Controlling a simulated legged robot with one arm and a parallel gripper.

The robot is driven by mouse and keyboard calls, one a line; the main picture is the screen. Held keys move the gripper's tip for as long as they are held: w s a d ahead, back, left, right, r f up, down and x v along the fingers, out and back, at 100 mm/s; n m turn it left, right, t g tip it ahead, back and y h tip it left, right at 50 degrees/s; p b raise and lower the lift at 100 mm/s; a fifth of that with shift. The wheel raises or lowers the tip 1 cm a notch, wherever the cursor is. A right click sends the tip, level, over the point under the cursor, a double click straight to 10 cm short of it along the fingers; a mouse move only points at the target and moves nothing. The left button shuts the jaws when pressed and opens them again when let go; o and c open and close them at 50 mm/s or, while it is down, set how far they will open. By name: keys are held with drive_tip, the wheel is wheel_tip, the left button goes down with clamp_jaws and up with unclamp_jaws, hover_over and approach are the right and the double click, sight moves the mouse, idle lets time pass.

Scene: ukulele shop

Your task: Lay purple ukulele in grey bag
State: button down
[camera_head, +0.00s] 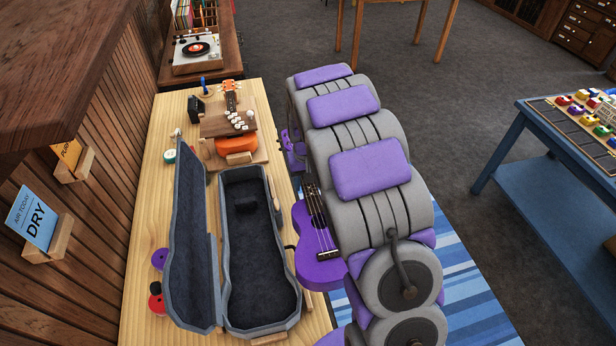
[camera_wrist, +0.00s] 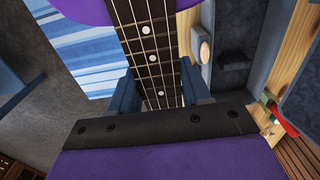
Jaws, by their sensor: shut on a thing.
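The purple ukulele (camera_head: 308,258) hangs just right of the workbench in the head view, its body toward the near side and its strings facing up. My arm hides its upper neck and head. In the wrist view my gripper (camera_wrist: 160,95) is shut on the ukulele's neck, with a blue finger on each side of the fretboard. The purple body (camera_wrist: 85,10) shows at the top there. The grey bag (camera_head: 263,328) lies open on the bench, left of the ukulele, its lid (camera_head: 190,250) swung to the left. Its dark inside looks empty apart from a small block.
The wooden workbench (camera_head: 145,215) also bears an orange ukulele (camera_head: 236,144) in a wooden holder beyond the bag. A blue table (camera_head: 550,200) stands right.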

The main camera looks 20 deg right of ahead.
drive_tip(key=a+f+b, duration=0.1)
drive_tip(key=a+f, duration=0.3)
drive_tip(key=a, duration=0.4)
drive_tip(key=a+f+b, duration=0.2)
drive_tip(key=a+f, duration=0.2)
drive_tip(key=a, duration=0.5)
drive_tip(key=shift+w+a, duration=0.15)
drive_tip(key=shift+w, duration=0.2)
idle(0.8)
drive_tip(key=shift+s+a, duration=0.1)
drive_tip(key=shift+a, duration=0.35)
drive_tip(key=shift+f, duration=0.1)
idle(0.7)
drive_tip(key=f, duration=0.3)
drive_tip(key=a+f, duration=0.1)
drive_tip(key=f, duration=0.1)
drive_tip(key=shift+f, duration=0.4)
idle(0.6)
drive_tip(key=shift+f, duration=0.15)
